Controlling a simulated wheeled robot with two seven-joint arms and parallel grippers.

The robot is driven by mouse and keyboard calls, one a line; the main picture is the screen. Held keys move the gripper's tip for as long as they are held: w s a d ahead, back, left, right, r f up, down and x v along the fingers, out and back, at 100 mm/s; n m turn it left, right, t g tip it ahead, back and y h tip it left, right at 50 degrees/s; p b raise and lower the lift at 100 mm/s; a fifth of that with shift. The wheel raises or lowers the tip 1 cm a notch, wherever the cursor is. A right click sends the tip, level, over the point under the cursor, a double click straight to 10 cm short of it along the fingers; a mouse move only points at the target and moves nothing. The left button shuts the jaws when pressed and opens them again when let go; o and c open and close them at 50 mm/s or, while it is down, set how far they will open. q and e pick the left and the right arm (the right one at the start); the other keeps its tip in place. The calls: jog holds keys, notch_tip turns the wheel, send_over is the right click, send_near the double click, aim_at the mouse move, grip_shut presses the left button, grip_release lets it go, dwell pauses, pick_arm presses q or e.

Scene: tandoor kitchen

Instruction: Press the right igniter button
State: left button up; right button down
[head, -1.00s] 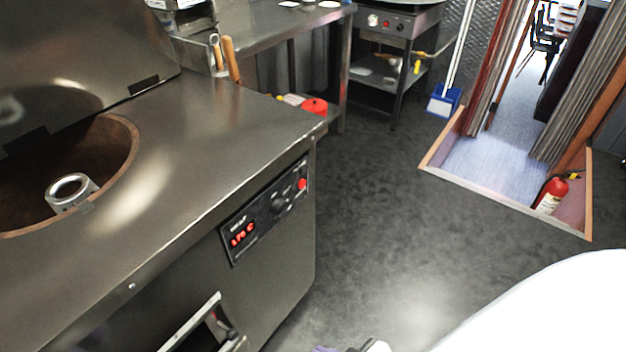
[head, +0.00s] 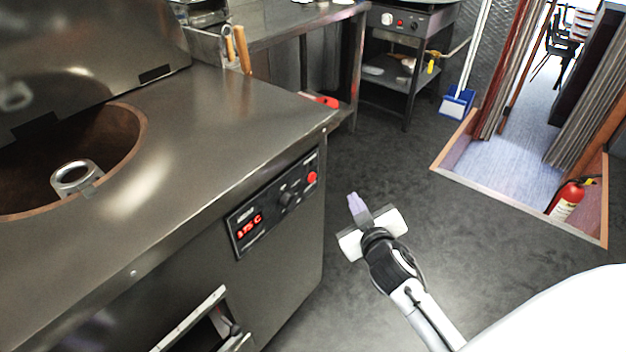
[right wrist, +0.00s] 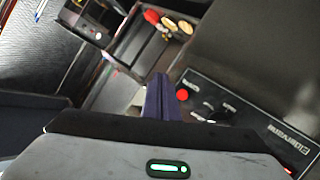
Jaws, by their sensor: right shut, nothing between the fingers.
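The steel tandoor counter has a black control panel (head: 272,203) on its front face, with a lit red display, dark knobs and a red button (head: 312,178) at its right end. The same button (right wrist: 182,95) shows in the right wrist view, just right of my fingertips in the picture. My right gripper (head: 355,202) is shut and empty, its purple fingers over the floor to the right of the panel, apart from it. In the right wrist view its fingers (right wrist: 160,97) are together. Which control is the right igniter button I cannot tell. My left gripper is out of view.
A stove (head: 402,22) at the back also has a panel with a red button and knobs. The tandoor opening (head: 140,130) is at left. A fire extinguisher (head: 568,200) stands by the doorway. The floor (head: 410,190) between is clear.

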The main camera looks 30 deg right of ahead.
aim_at(312, 178)
jog(key=shift+w+a, duration=0.1)
